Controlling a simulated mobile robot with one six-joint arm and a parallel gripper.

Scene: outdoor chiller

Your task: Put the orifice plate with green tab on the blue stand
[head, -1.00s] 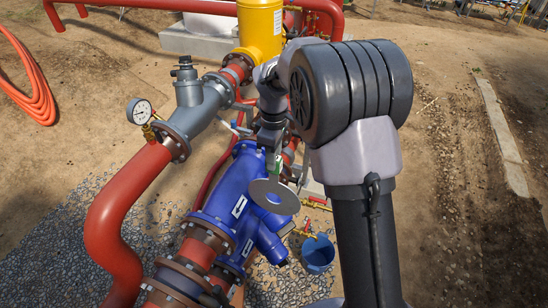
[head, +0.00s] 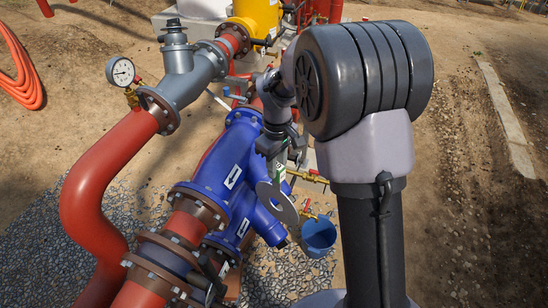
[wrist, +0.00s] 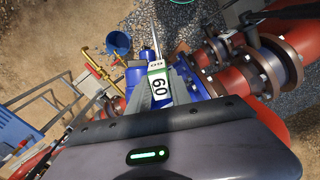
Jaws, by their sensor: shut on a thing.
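The orifice plate (head: 276,203) is a thin grey disc with a tab that shows green. It hangs below my gripper (head: 279,164) in the head view, tilted and seen obliquely, in front of the blue strainer body. My gripper is shut on its tab. The disc itself is not clear there. I cannot make out the blue stand for certain; a blue object (wrist: 12,130) shows at the left edge of the wrist view.
A blue strainer (head: 226,165) and red pipe (head: 95,190) with a gauge (head: 121,71) fill the left and middle. A blue bucket (head: 319,236) stands on the ground beside brass valves (head: 308,177). A metal frame (wrist: 50,100) shows in the wrist view. Bare ground lies right.

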